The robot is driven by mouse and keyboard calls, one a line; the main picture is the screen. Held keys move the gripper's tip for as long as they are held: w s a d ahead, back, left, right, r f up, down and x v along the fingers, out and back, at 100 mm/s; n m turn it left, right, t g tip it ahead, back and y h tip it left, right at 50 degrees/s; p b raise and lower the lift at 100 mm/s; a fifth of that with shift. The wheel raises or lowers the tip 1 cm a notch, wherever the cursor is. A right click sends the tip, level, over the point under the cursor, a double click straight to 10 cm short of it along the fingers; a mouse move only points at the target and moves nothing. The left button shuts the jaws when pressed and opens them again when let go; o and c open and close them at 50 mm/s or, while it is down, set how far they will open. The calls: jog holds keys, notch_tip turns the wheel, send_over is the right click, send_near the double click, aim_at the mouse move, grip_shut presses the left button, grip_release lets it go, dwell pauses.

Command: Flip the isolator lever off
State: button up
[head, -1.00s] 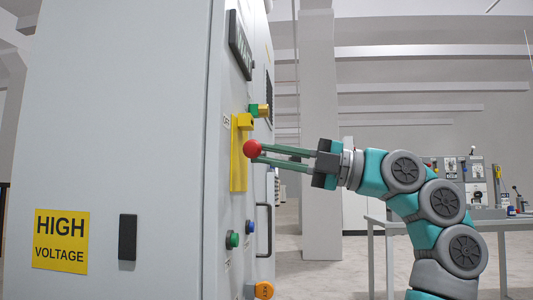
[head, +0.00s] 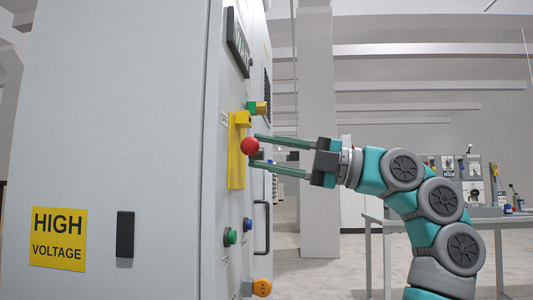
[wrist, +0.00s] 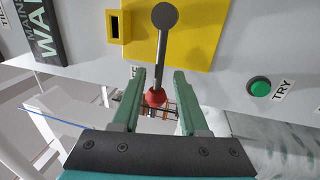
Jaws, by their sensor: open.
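The isolator lever has a red ball knob (head: 249,146) that stands out in front of a tall yellow plate (head: 236,174) on the cabinet face. An OFF label (head: 224,119) is beside the plate's top, above the knob. In the wrist view the grey rod (wrist: 161,50) runs from a round grey end over the plate to the red knob (wrist: 155,97). My gripper (head: 256,149) is open, with one green finger above and one below the knob's level. In the wrist view the knob lies between the fingers, nearer the left one; I cannot tell whether they touch.
A green button (wrist: 259,88) labelled TRY is right of the plate in the wrist view. In the head view, green and blue buttons, an orange knob (head: 261,287) and a door handle (head: 263,228) are below. A table (head: 445,222) with panels stands behind my arm.

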jog(key=v, duration=0.7)
jog(key=shift+d+b, duration=0.3)
jog(key=shift+b, duration=0.05)
jog(key=shift+d, duration=0.1)
